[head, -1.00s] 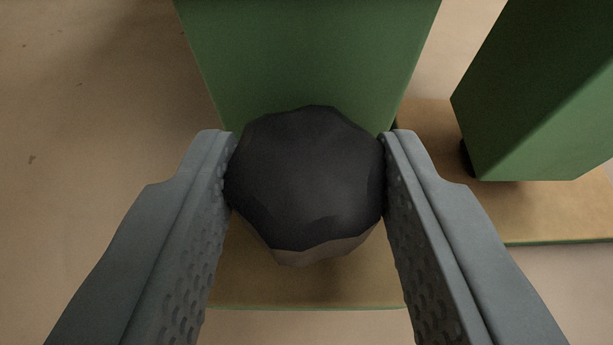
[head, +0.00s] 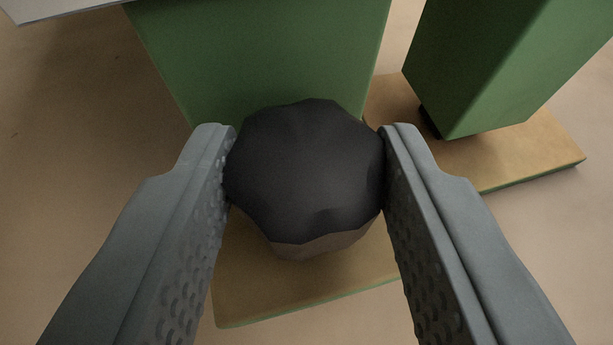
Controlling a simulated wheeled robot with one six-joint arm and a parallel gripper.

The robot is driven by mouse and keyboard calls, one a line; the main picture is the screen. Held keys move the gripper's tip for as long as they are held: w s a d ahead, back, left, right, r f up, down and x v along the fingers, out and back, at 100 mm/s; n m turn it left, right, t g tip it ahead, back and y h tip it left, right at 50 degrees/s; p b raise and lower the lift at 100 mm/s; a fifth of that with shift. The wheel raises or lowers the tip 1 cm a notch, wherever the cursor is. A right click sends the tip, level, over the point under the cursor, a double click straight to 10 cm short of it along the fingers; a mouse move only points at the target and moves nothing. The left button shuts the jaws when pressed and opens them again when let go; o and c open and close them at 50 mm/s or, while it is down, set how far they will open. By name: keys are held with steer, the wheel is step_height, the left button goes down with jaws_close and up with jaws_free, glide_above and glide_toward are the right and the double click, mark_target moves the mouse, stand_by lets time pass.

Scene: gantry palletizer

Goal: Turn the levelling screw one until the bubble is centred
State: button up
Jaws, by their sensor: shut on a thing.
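The levelling screw shows as a dark, lobed knob (head: 304,170) in the middle of the head view. My gripper (head: 305,165) is shut on it, with one grey finger touching its left side and the other its right side. The knob stands in front of a green block (head: 265,55), above a tan plate (head: 260,295) with a green edge. The knob hides its own shaft. No bubble or level vial is in view, and no number can be read on the screw.
A second green block (head: 490,75) stands at the upper right over another tan plate (head: 530,160). A pale flat edge (head: 60,8) crosses the upper left corner. The beige floor (head: 80,150) is bare at the left.

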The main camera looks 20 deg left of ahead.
steer(key=o, duration=1)
steer(key=shift+c, duration=0.2)
steer(key=shift+s, duration=0.1)
steer(key=v, duration=1.7)
steer(key=shift+d+r, duration=0.1)
